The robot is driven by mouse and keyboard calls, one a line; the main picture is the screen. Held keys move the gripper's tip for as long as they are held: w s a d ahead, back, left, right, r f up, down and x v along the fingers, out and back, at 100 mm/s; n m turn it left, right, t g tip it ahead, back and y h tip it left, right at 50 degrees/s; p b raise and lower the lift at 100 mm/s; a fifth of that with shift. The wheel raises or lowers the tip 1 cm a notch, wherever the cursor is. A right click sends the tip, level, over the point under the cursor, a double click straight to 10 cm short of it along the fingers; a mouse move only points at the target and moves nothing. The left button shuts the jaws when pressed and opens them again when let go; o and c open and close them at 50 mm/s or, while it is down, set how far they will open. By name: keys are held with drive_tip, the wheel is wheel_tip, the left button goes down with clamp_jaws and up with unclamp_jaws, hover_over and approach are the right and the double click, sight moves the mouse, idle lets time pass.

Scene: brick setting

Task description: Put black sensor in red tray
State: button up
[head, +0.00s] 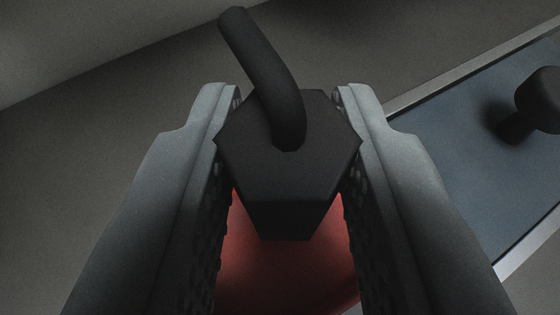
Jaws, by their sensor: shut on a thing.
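The black sensor (290,170) has a faceted body with a curved stalk that rises up and to the left. My gripper (289,135) is shut on the body, with one grey finger on each side of it. A red surface (280,262), likely part of the red tray, shows between the fingers below the sensor. The sensor and fingers hide most of it, and I cannot tell the gap between sensor and red surface.
At the right is a blue-grey panel (440,150) with a pale raised edge. A dark knob-like object (540,100) stands on it. The grey surface at the left (80,190) is clear.

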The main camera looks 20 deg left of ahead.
drive_tip(key=shift+f, duration=0.25)
drive_tip(key=o, duration=1)
drive_tip(key=shift+r, duration=0.1)
drive_tip(key=p+v, duration=0.1)
drive_tip(key=v, duration=1.1)
